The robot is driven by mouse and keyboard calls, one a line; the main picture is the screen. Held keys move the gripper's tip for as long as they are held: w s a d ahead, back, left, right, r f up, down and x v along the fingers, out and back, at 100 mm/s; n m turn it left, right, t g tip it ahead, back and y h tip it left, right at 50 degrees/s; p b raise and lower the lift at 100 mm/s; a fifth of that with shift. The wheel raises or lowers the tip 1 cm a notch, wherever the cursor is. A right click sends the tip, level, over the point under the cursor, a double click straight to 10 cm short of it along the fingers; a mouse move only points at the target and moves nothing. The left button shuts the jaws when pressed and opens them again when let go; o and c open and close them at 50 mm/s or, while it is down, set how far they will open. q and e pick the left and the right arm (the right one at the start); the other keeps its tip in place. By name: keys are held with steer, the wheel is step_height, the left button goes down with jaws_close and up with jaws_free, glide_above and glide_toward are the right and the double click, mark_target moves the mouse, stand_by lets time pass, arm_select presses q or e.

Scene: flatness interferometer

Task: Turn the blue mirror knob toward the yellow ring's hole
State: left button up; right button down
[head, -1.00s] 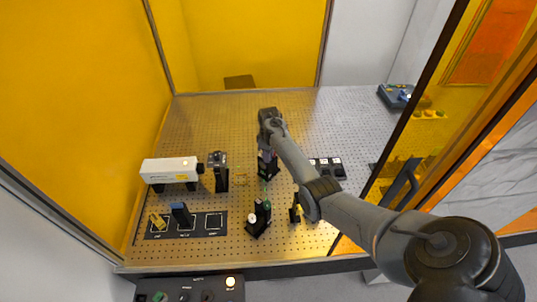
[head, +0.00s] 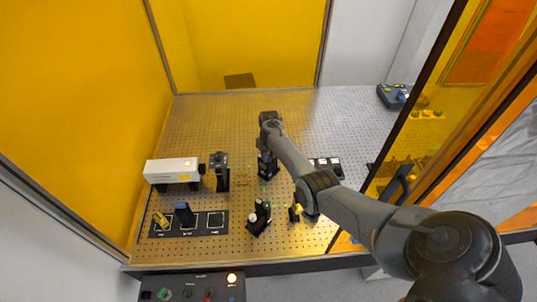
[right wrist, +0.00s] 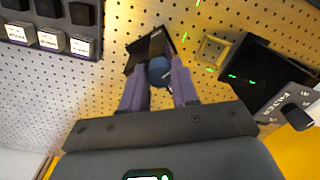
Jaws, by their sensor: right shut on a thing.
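My right gripper (head: 266,168) reaches down over the middle of the perforated table. In the right wrist view its two purple-grey fingers (right wrist: 158,82) are shut on the blue mirror knob (right wrist: 159,69), one on each side. The knob sits on a dark mirror mount (right wrist: 150,47), part of which the fingers and knob hide. A yellow frame with an opening (right wrist: 214,48) stands beside the mount; I cannot tell if it is the yellow ring. A small yellow part (head: 297,209) is on a black mount nearer the front. My left gripper is not in view.
A white laser-like box (head: 172,171) and a black post (head: 222,178) stand to the left. A dark tray (head: 200,226) lies front left. Another black mount (head: 259,220) stands in front of my gripper.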

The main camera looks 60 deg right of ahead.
mark_target(269, 156)
steer(key=shift+m, duration=0.4)
steer(key=c, duration=0.8)
jaws_free()
steer(key=shift+c, duration=0.2)
steer(key=shift+r, duration=0.15)
steer(key=shift+r+p, duration=0.6)
steer(key=shift+p, duration=0.25)
step_height(269, 156, up, 5)
steer(key=p, duration=0.3)
steer(key=shift+d+p, duration=0.1)
steer(key=shift+p, duration=0.3)
steer(key=shift+r+b, duration=0.35)
steer(key=shift+r, duration=1.85)
